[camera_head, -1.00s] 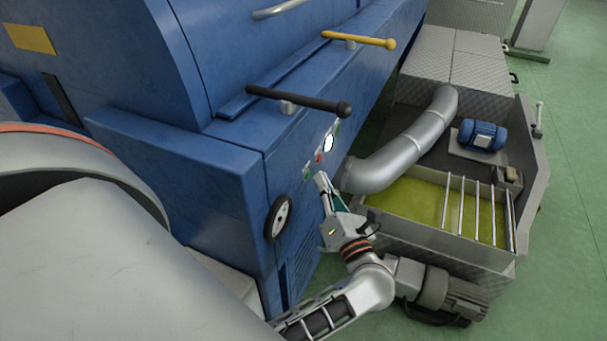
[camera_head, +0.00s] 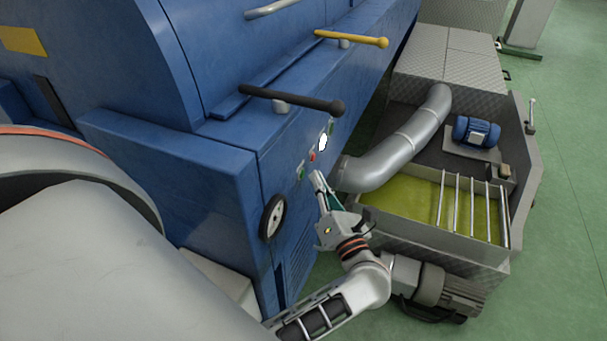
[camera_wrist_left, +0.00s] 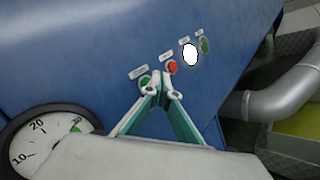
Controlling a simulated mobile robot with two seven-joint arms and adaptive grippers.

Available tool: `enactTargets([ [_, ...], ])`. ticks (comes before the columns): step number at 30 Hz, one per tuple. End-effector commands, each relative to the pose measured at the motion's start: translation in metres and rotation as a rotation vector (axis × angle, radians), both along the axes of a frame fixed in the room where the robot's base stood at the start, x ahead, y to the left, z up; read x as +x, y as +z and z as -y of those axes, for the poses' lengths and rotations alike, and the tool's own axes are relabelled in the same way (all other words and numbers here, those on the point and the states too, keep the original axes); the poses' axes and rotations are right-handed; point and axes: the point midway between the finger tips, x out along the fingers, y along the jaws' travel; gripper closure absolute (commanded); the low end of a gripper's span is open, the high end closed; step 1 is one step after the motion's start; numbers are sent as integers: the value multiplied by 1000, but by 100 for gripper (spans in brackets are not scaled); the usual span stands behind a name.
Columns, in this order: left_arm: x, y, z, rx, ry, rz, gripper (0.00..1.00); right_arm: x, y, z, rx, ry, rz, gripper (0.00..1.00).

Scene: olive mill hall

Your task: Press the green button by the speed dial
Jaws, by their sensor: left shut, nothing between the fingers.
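The speed dial (camera_head: 273,217) is a black-rimmed round dial on the blue machine's panel; its white face with numbers shows in the left wrist view (camera_wrist_left: 32,154). The green button (camera_head: 301,172) nearest it shows partly behind the fingertips in the left wrist view (camera_wrist_left: 145,81). A red button (camera_head: 312,156), a white oval (camera_head: 322,142) and another green button (camera_head: 331,127) continue along the row. My left gripper (camera_head: 318,175) is shut and empty, its tips close to the near green button; in the left wrist view (camera_wrist_left: 162,90) I cannot tell whether they touch. My right gripper is not in view.
A black-knobbed handle (camera_head: 292,100) and a yellow handle (camera_head: 351,38) stick out above the panel. A silver pipe (camera_head: 405,145) curves down right of my gripper into a steel unit with a yellow-green basin (camera_head: 408,203). Open green floor lies at right.

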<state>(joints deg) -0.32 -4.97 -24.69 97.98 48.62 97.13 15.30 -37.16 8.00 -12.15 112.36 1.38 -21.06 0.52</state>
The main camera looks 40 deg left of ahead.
Motion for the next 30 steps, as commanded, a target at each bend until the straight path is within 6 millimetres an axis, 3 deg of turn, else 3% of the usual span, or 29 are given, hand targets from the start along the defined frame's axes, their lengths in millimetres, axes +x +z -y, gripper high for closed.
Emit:
enactTargets([
  [30, -2, 0, -9, 0, 0, 0, 100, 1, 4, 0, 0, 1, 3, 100],
])
